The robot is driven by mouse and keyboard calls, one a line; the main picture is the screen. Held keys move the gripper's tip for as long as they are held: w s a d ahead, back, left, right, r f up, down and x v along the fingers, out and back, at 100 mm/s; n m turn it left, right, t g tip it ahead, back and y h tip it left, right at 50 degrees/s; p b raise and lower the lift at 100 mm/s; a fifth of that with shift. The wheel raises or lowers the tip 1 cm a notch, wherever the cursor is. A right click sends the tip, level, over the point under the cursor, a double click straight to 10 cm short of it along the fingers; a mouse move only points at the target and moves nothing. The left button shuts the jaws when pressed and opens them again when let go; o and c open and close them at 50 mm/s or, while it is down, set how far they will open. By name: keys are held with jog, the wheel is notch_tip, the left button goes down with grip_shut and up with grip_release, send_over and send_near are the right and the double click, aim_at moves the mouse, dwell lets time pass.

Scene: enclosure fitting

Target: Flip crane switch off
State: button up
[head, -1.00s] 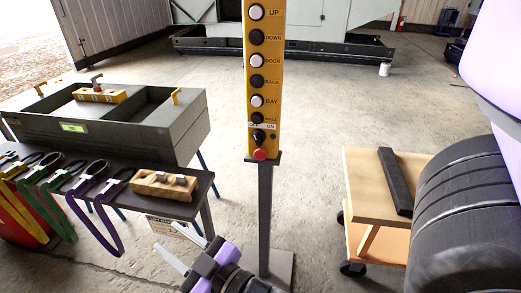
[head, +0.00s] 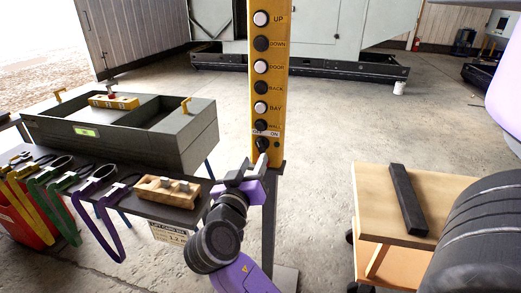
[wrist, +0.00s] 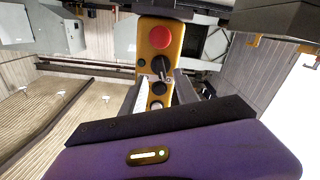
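The yellow crane control box (head: 270,70) stands upright on a grey post, with a column of black and white buttons. Its black rotary switch (head: 262,144) sits low on the box, under an OFF/ON label. In the wrist view the switch (wrist: 166,66) shows below the red button (wrist: 160,37); I cannot tell clearly which way it points. My gripper (head: 251,168) is raised at the box's lower end and covers the red button in the head view. In the wrist view my gripper (wrist: 163,88) is open, its fingers either side of the switch's line; contact cannot be told.
A dark table at left holds a grey tray (head: 185,150), a wooden block (head: 167,190) and coloured straps (head: 105,205). A wooden cart (head: 445,200) with a black bar (head: 408,200) stands at right. Open concrete floor lies behind the post.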

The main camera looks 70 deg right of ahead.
aim_at(260, 149)
jog(key=d, duration=0.4)
jog(key=d+p, duration=0.1)
jog(key=d, duration=0.2)
jog(key=shift+w, duration=0.3)
jog(key=shift+a, duration=0.1)
jog(key=shift+c, duration=0.3)
grip_shut()
